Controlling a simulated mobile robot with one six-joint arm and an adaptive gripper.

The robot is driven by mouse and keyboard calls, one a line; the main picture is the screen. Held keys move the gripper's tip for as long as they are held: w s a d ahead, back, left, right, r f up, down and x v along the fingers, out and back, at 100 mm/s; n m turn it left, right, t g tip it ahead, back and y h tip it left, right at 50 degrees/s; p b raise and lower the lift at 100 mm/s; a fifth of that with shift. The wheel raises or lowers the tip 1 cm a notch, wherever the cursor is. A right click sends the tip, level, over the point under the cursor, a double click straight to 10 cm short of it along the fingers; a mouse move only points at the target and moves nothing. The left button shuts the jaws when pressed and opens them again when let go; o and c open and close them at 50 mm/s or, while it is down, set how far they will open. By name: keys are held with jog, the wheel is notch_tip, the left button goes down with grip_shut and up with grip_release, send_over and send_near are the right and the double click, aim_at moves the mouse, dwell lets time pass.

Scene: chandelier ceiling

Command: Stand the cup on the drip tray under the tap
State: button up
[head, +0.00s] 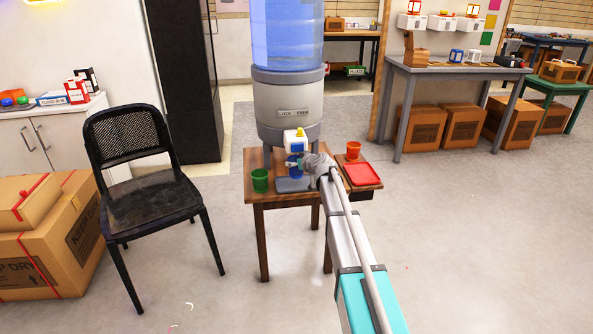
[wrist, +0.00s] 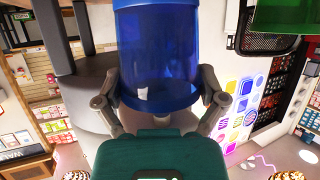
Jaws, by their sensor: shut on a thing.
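The blue cup (head: 292,166) is below the white tap (head: 296,140) of the grey water dispenser (head: 287,100). My gripper (head: 305,168) reaches it from the right and partly hides it. In the wrist view the blue cup (wrist: 157,50) fills the upper middle, with a finger of my gripper (wrist: 157,92) on each side, shut on it. The dark grey drip tray (head: 290,185) lies on the small wooden table (head: 262,197) just below the cup. I cannot tell whether the cup's base touches the tray.
A green cup (head: 260,180) stands left of the tray. An orange cup (head: 353,150) and a red tray (head: 362,174) are at the table's right. A black chair (head: 147,195) stands to the left, with cardboard boxes (head: 45,235) beyond it. Open floor lies in front.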

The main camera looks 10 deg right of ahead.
aim_at(296, 169)
jog(key=shift+f+b, duration=1.75)
jog(key=shift+f, duration=0.05)
jog(key=shift+f, duration=0.15)
jog(key=o, duration=0.8)
jog(key=shift+r, duration=0.2)
